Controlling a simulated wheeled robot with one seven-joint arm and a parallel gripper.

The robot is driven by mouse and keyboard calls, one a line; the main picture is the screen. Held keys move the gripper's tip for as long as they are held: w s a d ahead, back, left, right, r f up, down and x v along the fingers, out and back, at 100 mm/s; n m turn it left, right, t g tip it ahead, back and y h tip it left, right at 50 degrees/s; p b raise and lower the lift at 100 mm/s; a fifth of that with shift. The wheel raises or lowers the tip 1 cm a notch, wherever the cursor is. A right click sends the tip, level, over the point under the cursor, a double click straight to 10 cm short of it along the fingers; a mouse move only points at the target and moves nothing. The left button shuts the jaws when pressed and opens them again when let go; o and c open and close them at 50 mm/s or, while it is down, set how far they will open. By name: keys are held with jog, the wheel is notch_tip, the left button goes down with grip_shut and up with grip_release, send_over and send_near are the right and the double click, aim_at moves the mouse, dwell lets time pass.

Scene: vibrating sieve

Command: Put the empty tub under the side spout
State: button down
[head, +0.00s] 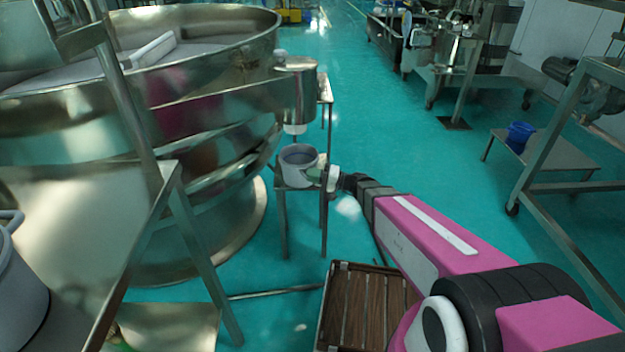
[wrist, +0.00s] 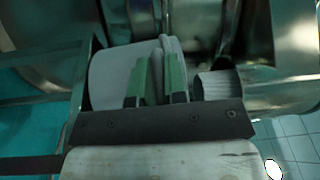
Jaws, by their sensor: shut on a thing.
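A light grey tub (head: 291,174) is upright at a small metal stand (head: 283,216), below the side spout (head: 295,129) of the big round sieve. Its open mouth faces up, with a plain grey inside. A gap shows between spout and rim. I cannot tell whether the tub's base rests on the stand top or is just above it. My gripper (head: 322,178) is at the tub's right side, shut on its wall. In the wrist view the green fingers (wrist: 158,78) pinch the wall of the pale tub (wrist: 108,76).
The steel sieve (head: 220,100) fills the left side. A metal frame (head: 178,190) stands in front of it. A wooden slatted crate (head: 340,300) is on the floor below my arm. A blue tub (head: 520,132) sits on a low table at right. The teal floor between is clear.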

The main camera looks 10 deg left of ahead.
jog(key=shift+w+a+f, duration=0.1)
jog(key=shift+w+a, duration=0.25)
jog(key=shift+w, duration=1.05)
jog(key=shift+w+a+r, duration=0.1)
jog(key=shift+w+a, duration=0.2)
jog(key=shift+w, duration=1.1)
jog(key=shift+w+a+f, duration=0.1)
jog(key=shift+w+a, duration=0.25)
jog(key=shift+w, duration=1.05)
jog(key=shift+f, duration=0.85)
jog(key=c, duration=1.1)
grip_release()
jog(key=d, duration=0.7)
jog(key=d+f, duration=0.1)
jog(key=d, duration=0.2)
jog(key=shift+w+d+f, duration=0.1)
jog(key=shift+w+d, duration=0.05)
jog(key=shift+d, duration=0.25)
